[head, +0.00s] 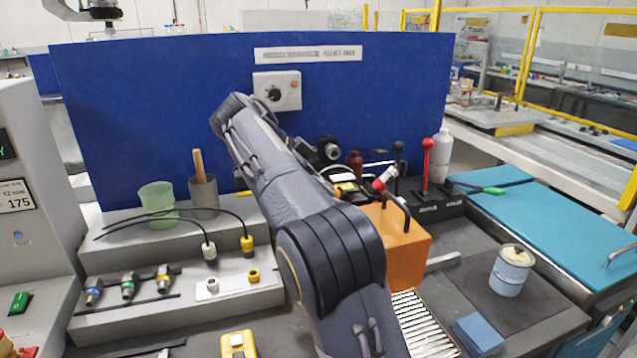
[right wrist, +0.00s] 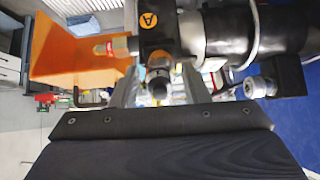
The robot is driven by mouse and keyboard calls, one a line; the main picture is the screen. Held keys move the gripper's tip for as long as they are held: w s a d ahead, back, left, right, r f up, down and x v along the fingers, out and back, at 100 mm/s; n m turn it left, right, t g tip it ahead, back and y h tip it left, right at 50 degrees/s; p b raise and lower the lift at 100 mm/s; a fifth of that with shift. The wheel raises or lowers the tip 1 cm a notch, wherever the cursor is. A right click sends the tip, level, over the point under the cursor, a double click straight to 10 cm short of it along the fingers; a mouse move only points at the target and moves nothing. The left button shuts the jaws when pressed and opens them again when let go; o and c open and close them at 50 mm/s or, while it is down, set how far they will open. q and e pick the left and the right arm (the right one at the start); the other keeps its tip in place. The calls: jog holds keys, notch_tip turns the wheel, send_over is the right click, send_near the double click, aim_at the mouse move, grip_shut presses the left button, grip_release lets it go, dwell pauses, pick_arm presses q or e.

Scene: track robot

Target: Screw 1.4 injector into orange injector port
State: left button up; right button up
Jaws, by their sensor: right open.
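An orange block (head: 405,248) with a black handle stands right of my right forearm; it also shows at upper left in the right wrist view (right wrist: 72,52). A pale, orange-banded fitting (right wrist: 110,47) lies beside it there. My right gripper (right wrist: 160,90) is open, its fingers either side of a dark round-ended part (right wrist: 157,80) below a black body with an orange "A" mark. I cannot tell if they touch it. In the head view my arm mostly hides this gripper. Injector-like pieces with blue (head: 93,291), green (head: 128,286) and yellow collars lie on the left rack. No 1.4 label is readable. My left gripper is out of view.
A blue panel (head: 150,110) stands behind the bench. Green and grey cups (head: 157,204) stand at left, red and black levers (head: 428,165) and a white bottle at right. Cables lie across the left rack.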

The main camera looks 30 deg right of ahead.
dwell(0.4)
jog(key=shift+r+n+p, duration=0.15)
jog(key=shift+n+p, duration=0.45)
jog(key=shift+p, duration=0.05)
jog(key=n+p, duration=0.8)
jog(key=shift+n, duration=0.3)
jog(key=shift+n+p, duration=0.9)
jog(key=shift+p, duration=0.05)
